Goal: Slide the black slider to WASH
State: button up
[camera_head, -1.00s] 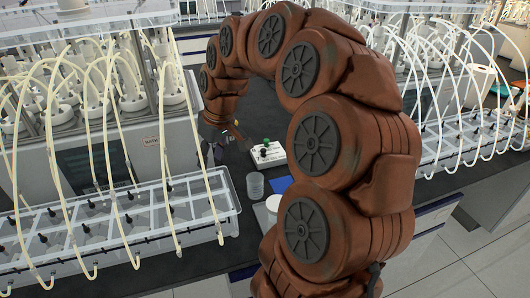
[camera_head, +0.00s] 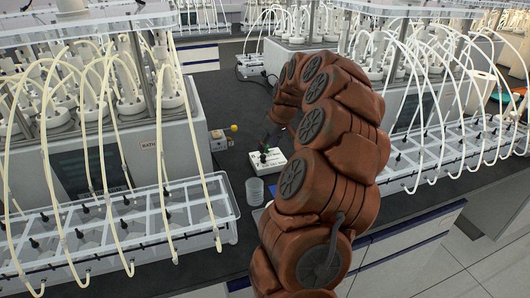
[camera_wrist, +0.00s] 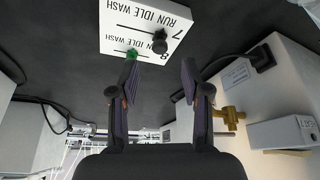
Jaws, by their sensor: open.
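The white slider panel (camera_head: 267,161) lies on the dark bench in the head view. In the wrist view the panel (camera_wrist: 145,20) shows upside down at the top, with rows marked RUN IDLE WASH and the numbers 7 and 8. A black slider knob (camera_wrist: 160,44) stands on it toward its lower edge. A green knob (camera_wrist: 132,53) is left of it and lower. My gripper (camera_wrist: 159,72) is open and empty, its two fingers apart below the panel in the wrist view. Neither finger visibly touches the black knob. The slider's exact position along its marks is unclear.
A brass valve (camera_wrist: 229,115) on a pale block is right of my gripper in the wrist view. A clear beaker (camera_head: 255,190) stands in front of the panel. Clear racks with tubes (camera_head: 120,232) flank the bench. Dark bench surface is free behind the panel.

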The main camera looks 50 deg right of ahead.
aim_at(264, 156)
jog(key=p+x, duration=0.1)
jog(key=x, duration=0.4)
jog(key=shift+w+f, duration=0.1)
grip_shut()
dwell(0.6)
